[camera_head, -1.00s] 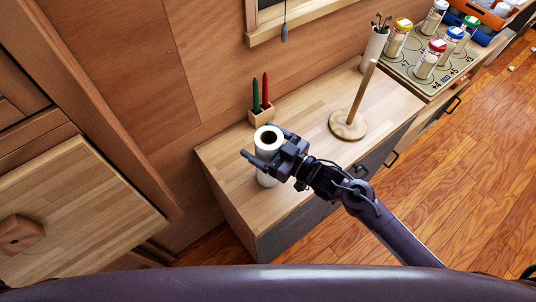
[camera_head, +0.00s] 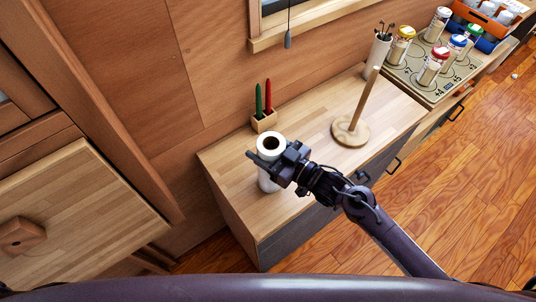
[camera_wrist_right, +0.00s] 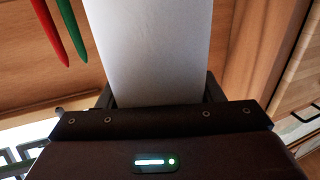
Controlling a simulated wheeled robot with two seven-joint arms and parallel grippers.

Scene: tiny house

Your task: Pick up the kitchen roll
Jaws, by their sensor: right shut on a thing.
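The kitchen roll (camera_head: 270,144) is a white upright cylinder with a dark core hole, at the left end of the wooden counter in the head view. My right gripper (camera_head: 268,160) is shut around its upper part. In the right wrist view the white roll (camera_wrist_right: 150,50) fills the space between my right gripper's fingers (camera_wrist_right: 158,88). The roll's base is partly hidden, and I cannot tell whether it touches the counter. My left gripper is not in view.
A small wooden holder (camera_head: 264,122) with a green and a red item stands just behind the roll. A wooden stand with a tilted-looking post (camera_head: 350,131) is to the right. Several capped jars stand on a board (camera_head: 405,76) at the back right.

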